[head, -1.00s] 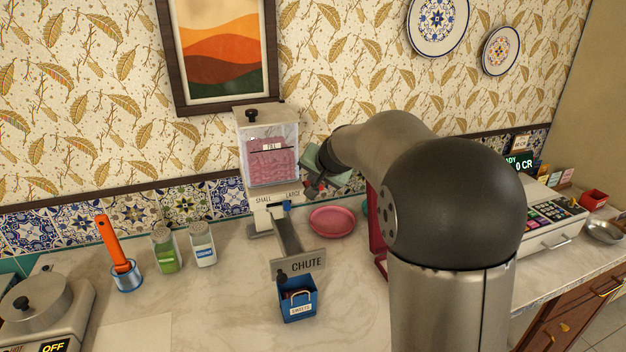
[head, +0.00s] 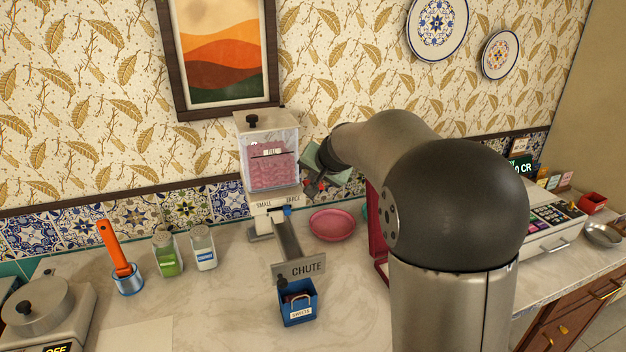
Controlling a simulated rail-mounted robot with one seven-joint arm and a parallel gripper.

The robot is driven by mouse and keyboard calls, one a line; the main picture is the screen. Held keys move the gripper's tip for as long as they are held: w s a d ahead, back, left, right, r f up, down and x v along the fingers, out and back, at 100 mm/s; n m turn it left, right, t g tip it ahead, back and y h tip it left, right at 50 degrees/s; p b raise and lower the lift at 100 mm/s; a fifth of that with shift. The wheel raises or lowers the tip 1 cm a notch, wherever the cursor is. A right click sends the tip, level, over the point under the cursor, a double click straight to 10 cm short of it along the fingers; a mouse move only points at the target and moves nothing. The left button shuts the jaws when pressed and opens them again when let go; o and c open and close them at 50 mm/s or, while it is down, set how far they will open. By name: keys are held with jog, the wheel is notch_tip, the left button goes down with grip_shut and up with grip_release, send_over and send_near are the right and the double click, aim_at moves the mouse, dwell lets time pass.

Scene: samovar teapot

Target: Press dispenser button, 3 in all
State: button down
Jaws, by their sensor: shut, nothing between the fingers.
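The dispenser (head: 270,160) stands against the tiled wall, a clear bin of pink contents with a FILL label. Below the bin is a plate (head: 277,200) marked SMALL on the left and LARGE on the right. A small blue part (head: 287,210) shows under the LARGE label; I cannot tell if it is a button. A metal chute (head: 287,238) slopes down to a CHUTE sign (head: 299,270). A blue box (head: 298,304) with a label stands below it, with dark contents. My gripper (head: 309,192) is shut and empty, close to the dispenser's right side near LARGE; contact is unclear.
A pink bowl (head: 332,224) sits right of the chute. Two labelled jars (head: 166,254) and an orange-handled tool (head: 119,255) stand on the left. A metal-lidded appliance (head: 38,308) is at far left. A register (head: 548,225) is on the right.

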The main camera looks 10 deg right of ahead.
jog(key=shift+r+p, duration=0.3)
jog(key=shift+r, duration=0.35)
jog(key=shift+r, duration=0.15)
notch_tip(320, 180, up, 5)
jog(key=p, duration=0.3)
jog(key=shift+p, duration=0.4)
jog(key=shift+w, duration=0.1)
dwell(1.9)
